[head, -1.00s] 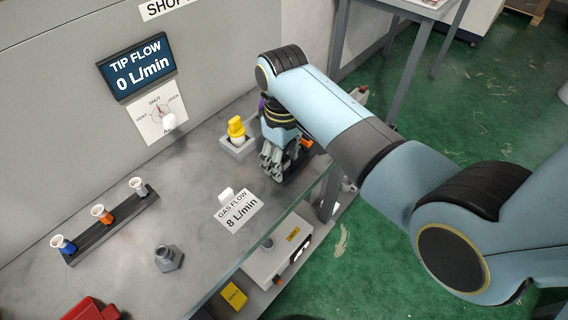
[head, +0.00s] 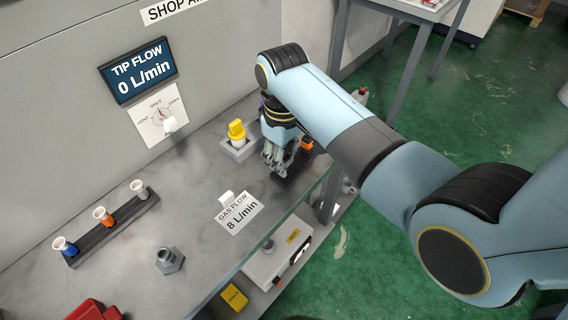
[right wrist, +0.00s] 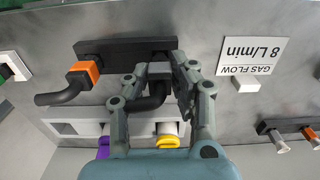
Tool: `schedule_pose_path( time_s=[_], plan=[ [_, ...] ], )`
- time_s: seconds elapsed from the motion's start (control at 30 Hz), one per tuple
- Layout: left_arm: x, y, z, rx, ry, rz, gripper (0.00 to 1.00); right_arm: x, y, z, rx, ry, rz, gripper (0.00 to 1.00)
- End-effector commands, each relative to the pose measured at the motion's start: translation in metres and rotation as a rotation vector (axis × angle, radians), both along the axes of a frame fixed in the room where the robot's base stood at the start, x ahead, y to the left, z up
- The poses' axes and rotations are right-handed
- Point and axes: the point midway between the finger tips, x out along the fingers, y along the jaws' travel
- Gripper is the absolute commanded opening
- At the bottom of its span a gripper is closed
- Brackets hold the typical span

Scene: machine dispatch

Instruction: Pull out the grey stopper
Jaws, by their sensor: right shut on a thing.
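The grey stopper (right wrist: 160,70) sits at the black bar on the bench, with a black elbow-shaped piece below it in the right wrist view. My right gripper (right wrist: 161,74) is shut on the grey stopper, one finger on each side. In the head view my right gripper (head: 276,166) points down at the bench's right end, and its fingers hide the stopper. My left gripper is in neither view.
The black bar (right wrist: 115,47) also bears an orange block (right wrist: 84,72) with a black bent piece. A holder with a yellow-topped part (head: 237,130) stands close by. A GAS FLOW label (head: 237,213), a grey hex fitting (head: 169,261) and a rack (head: 110,233) are further left.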

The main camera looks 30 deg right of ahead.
Motion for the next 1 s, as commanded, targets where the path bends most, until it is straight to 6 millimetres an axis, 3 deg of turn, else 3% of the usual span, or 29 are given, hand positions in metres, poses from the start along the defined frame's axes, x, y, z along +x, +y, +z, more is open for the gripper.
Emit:
schedule_pose_path(
  time_s=[0.43,1.0],
  plan=[
    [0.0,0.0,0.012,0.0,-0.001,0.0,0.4,0.0,0.0,0.021,0.0,0.0,0.0,0.0],
    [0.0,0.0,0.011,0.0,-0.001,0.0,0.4,0.0,0.0,0.045,0.001,0.0,0.0,0.0]
  ],
)
